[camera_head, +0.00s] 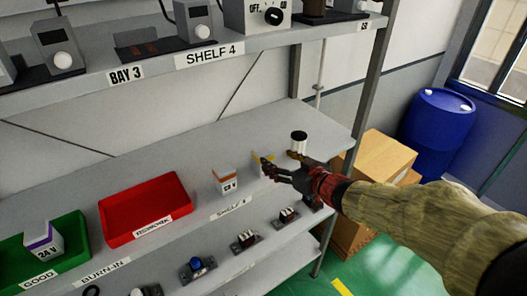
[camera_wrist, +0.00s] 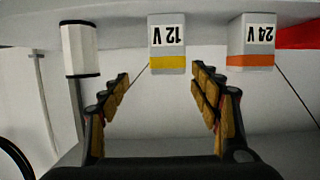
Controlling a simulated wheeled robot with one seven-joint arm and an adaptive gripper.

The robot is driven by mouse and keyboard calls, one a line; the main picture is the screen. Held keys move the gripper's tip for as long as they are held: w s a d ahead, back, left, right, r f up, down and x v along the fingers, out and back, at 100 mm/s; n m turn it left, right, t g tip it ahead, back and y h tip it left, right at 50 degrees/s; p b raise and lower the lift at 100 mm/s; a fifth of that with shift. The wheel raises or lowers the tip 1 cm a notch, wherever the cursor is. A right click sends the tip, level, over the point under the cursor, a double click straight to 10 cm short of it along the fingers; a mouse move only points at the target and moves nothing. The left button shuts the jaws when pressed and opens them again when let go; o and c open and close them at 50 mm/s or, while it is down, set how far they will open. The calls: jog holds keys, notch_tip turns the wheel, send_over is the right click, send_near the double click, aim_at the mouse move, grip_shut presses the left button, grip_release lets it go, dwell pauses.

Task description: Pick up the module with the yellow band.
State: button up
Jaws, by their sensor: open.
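The module with the yellow band (camera_wrist: 167,62) is a small white block marked 12 V. It appears upside down in the wrist view, between the lines of my two fingers and just beyond their tips. In the head view the yellow-banded module (camera_head: 258,164) stands on the middle shelf, partly hidden by my gripper (camera_head: 272,166). In the wrist view my gripper (camera_wrist: 160,74) is open and empty, with a finger on each side. I cannot tell the exact gap between the fingertips and the module.
An orange-banded 24 V module (camera_head: 226,182) stands close to the left; it also shows in the wrist view (camera_wrist: 252,62). A black-capped white cylinder (camera_head: 299,145) stands behind my gripper. A red tray (camera_head: 118,214) and green tray (camera_head: 72,231) are further left. The upper shelf (camera_head: 262,53) overhangs.

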aim_at(268, 156)
jog(key=x, duration=0.5)
jog(key=a+x, duration=0.1)
jog(key=x, duration=0.2)
jog(key=shift+s+r, duration=0.25)
jog(key=shift+s, duration=0.15)
jog(key=c, duration=0.3)
jog(key=c, duration=1.1)
jog(key=shift+r, duration=0.1)
jog(key=shift+c, duration=0.2)
